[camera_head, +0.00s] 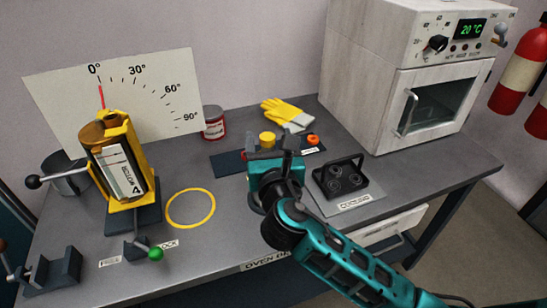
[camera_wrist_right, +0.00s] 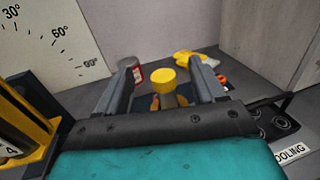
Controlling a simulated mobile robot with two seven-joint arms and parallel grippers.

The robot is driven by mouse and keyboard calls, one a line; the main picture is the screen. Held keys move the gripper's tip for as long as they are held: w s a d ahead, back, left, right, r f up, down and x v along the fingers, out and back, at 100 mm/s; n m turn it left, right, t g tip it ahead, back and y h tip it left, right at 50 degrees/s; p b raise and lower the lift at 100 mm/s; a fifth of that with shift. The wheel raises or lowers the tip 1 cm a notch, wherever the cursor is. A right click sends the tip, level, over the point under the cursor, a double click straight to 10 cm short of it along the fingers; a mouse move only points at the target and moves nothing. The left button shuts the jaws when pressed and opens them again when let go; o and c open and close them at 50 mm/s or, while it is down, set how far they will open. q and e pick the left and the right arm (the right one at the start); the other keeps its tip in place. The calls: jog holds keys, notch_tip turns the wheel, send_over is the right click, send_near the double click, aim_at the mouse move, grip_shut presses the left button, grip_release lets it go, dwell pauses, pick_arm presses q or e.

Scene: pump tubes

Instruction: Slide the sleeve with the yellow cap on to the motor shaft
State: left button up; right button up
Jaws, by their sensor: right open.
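The yellow cap (camera_head: 267,140) tops a sleeve that stands on the dark mat at the back of the bench. In the right wrist view the yellow cap (camera_wrist_right: 162,79) sits between the two fingers, with clear gaps at both sides; the sleeve below is mostly hidden. My right gripper (camera_head: 270,147) is open and reaches over the mat, with the fingers around the cap but apart from it. The motor (camera_head: 122,168) rests in a yellow cradle at the left, tilted; its shaft cannot be clearly made out. My left gripper is not in view.
An orange cap (camera_head: 313,139) and yellow gloves (camera_head: 285,112) lie right of and behind the yellow cap. A red tin (camera_head: 213,123) stands behind. A yellow ring (camera_head: 191,208) marks clear bench.

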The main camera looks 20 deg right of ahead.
jog(key=s+a, duration=0.1)
jog(key=s, duration=0.5)
jog(key=shift+s+a, duration=0.15)
jog(key=shift+s, duration=0.25)
jog(key=shift+f, duration=0.1)
dwell(0.4)
